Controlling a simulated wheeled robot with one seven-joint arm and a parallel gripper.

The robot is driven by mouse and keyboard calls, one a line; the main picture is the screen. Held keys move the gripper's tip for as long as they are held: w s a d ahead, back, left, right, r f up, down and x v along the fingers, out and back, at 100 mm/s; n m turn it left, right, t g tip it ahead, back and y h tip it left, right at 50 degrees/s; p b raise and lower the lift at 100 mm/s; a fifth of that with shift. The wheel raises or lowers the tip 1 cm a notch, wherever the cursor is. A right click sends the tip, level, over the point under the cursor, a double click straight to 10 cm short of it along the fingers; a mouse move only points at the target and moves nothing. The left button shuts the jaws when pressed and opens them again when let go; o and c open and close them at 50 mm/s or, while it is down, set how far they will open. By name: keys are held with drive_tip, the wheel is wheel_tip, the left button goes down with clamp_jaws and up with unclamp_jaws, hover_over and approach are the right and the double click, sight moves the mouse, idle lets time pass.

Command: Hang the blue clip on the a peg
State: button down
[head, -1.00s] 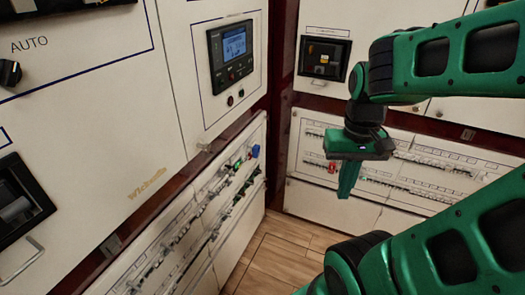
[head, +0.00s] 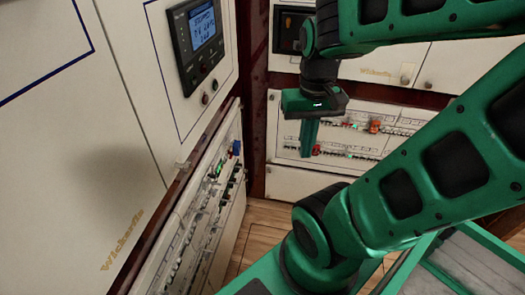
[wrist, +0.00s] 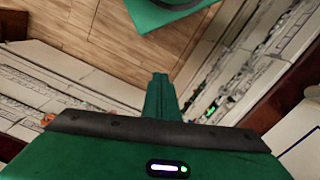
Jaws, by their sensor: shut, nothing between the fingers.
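A small blue piece (head: 236,148), perhaps the blue clip, sits at the upper far end of the left breaker panel in the head view. It is too small to make out its shape. My gripper (head: 308,154) points down in front of the back breaker panel, right of the blue piece and apart from it. Its fingers are together and empty; they also show in the wrist view (wrist: 158,80). I cannot pick out the peg marked a, and no letters are legible on the panels.
The left breaker panel (head: 204,212) and back breaker panel (head: 350,150) meet near a corner. A red piece (head: 316,149) and an orange piece (head: 375,126) are on the back panel. Wooden floor (head: 262,216) between is clear. A display unit (head: 198,42) is above left.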

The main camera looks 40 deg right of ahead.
drive_tip(key=w+f+n+t+y, duration=0.1)
drive_tip(key=w+f+y, duration=0.4)
drive_tip(key=w+f, duration=0.45)
drive_tip(key=w+f+n+t+y, duration=0.2)
drive_tip(key=w+f+y, duration=0.3)
drive_tip(key=f, duration=0.7)
drive_tip(key=w+d+m+t, duration=0.5)
drive_tip(key=w+d+t, duration=0.25)
drive_tip(key=t, duration=0.35)
drive_tip(key=x, duration=0.6)
drive_tip(key=shift+w+a+y, duration=0.2)
drive_tip(key=shift+a+y, duration=0.2)
drive_tip(key=shift+w+a+f, duration=0.1)
drive_tip(key=shift+w+a, duration=0.25)
drive_tip(key=shift+w, duration=0.05)
drive_tip(key=shift+s+d, duration=0.1)
drive_tip(key=v, duration=1.3)
drive_tip(key=shift+s+f, duration=0.25)
